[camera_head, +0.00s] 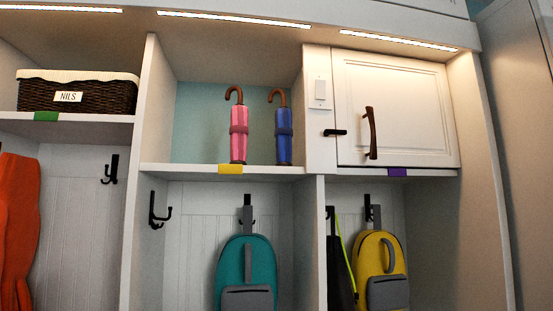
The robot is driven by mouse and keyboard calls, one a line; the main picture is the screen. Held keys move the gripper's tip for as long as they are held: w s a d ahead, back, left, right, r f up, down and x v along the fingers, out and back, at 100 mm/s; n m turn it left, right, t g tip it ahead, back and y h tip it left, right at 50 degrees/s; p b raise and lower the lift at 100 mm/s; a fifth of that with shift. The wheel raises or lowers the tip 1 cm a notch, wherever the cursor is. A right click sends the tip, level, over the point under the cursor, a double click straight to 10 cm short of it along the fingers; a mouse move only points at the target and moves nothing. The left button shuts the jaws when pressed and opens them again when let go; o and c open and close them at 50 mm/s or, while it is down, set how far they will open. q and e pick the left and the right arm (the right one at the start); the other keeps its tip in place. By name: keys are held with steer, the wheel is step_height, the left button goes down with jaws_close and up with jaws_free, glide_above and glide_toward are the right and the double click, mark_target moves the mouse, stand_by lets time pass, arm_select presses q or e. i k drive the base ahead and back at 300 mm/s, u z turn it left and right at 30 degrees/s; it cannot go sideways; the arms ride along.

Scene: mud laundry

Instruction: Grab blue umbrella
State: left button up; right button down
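The blue umbrella (283,135) stands upright in the middle open cubby, close to the cubby's right wall. It is folded and has a brown hooked handle at the top. A pink umbrella (238,132) of the same kind stands upright just to its left, with a small gap between them. Neither of my grippers is in the camera_head view.
The cubby shelf (190,169) has a yellow tag on its front edge. A closed white cabinet door (405,110) with a brown handle is to the right. A wicker basket (75,92) sits on the left shelf. Teal (246,270) and yellow (379,262) backpacks hang below.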

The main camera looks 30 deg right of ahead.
mark_target(282, 119)
steer(key=u, duration=0.6)
steer(key=k, duration=1.15)
steer(key=z, duration=2.05)
steer(key=i, duration=0.5)
steer(key=u, duration=0.1)
